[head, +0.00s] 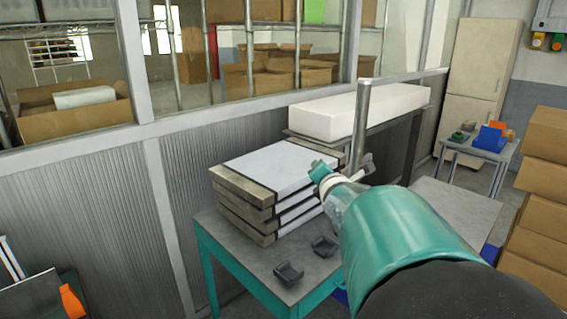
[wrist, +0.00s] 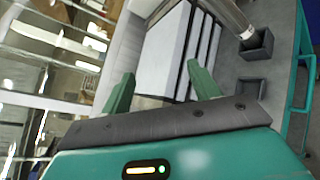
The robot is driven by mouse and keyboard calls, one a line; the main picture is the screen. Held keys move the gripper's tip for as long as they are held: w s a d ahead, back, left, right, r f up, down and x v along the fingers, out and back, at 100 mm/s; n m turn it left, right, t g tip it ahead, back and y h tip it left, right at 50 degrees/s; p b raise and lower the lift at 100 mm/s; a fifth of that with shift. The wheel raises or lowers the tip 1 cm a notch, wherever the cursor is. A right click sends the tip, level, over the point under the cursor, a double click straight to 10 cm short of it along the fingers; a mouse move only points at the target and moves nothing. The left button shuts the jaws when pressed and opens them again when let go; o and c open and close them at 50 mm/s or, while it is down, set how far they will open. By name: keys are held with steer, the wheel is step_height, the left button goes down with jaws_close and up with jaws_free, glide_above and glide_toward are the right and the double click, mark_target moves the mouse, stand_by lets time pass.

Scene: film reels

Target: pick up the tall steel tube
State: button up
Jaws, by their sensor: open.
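The tall steel tube (head: 361,115) stands upright in the head view, its lower end hidden behind my gripper (head: 343,172). In the wrist view the tube (wrist: 233,16) comes in at the upper right, its end in a dark square holder (wrist: 262,50). My gripper (wrist: 160,70) is open, with its two green fingers apart. The tube lies to the right of both fingers in the wrist view, not between them. I cannot tell from the head view whether a finger touches it.
A stack of flat white-topped cases (head: 268,170) lies on the teal-edged table (head: 228,238), left of my gripper. A long white block (head: 340,112) rests on a shelf behind. Cardboard boxes (head: 540,190) stand at right.

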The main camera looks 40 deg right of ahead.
mark_target(359, 152)
steer(key=s+d+n+t+h, duration=0.2)
steer(key=s+d+n, duration=0.2)
steer(key=d+n, duration=0.6)
steer(key=shift+m, duration=0.8)
steer(key=x, duration=0.3)
steer(key=d+x, duration=0.1)
steer(key=x, duration=0.2)
steer(key=s+x, duration=0.1)
steer(key=x, duration=0.2)
steer(key=shift+w+d+r, duration=0.15)
steer(key=shift+d+r, duration=0.05)
steer(key=shift+d, duration=0.1)
steer(key=shift+x, duration=2.95)
jaws_close()
